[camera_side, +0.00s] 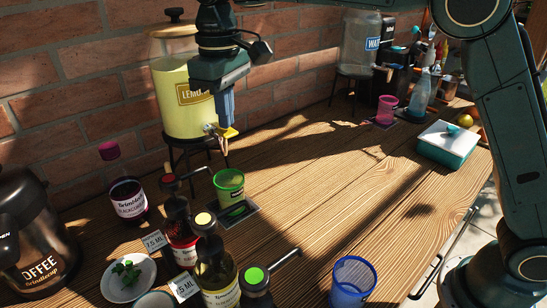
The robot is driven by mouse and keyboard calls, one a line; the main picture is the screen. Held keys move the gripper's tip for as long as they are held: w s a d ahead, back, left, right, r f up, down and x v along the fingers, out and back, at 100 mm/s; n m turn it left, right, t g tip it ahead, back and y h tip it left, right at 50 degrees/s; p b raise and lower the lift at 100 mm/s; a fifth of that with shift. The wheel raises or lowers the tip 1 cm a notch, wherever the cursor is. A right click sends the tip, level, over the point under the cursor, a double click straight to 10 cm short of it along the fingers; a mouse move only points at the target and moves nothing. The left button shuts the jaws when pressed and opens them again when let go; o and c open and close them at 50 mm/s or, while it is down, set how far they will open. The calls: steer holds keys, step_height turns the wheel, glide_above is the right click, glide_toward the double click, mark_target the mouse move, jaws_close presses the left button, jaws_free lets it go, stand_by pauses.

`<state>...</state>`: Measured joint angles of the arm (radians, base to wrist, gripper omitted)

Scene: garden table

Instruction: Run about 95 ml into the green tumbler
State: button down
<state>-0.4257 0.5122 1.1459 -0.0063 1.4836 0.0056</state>
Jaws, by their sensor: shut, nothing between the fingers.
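The green tumbler (229,182) stands upright on a small dark tray (240,214) in front of the lemon dispenser (183,104). The dispenser is a big jar of pale yellow liquid on a dark stand, with a tap (222,137) low on its front right side, above the tumbler. My gripper (228,124) points down at the tap's yellow lever, its fingers shut with nothing between them. The fingertips are at or just above the lever; I cannot tell whether they touch it. I see no clear stream below the tap, and the level in the tumbler cannot be made out.
Syrup and pump bottles (217,272) crowd the front left, beside a coffee pot (33,235) and a plate of mint (128,276). A blue tumbler (352,281) stands at the front. A water dispenser (361,45), pink tumbler (386,109) and teal box (448,146) are further back. The table's middle is clear.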

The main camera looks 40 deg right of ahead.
steer(key=shift+f, duration=0.35)
steer(key=shift+f, duration=0.7)
stand_by(0.8)
steer(key=shift+r, duration=3.95)
steer(key=shift+d+r, duration=0.1)
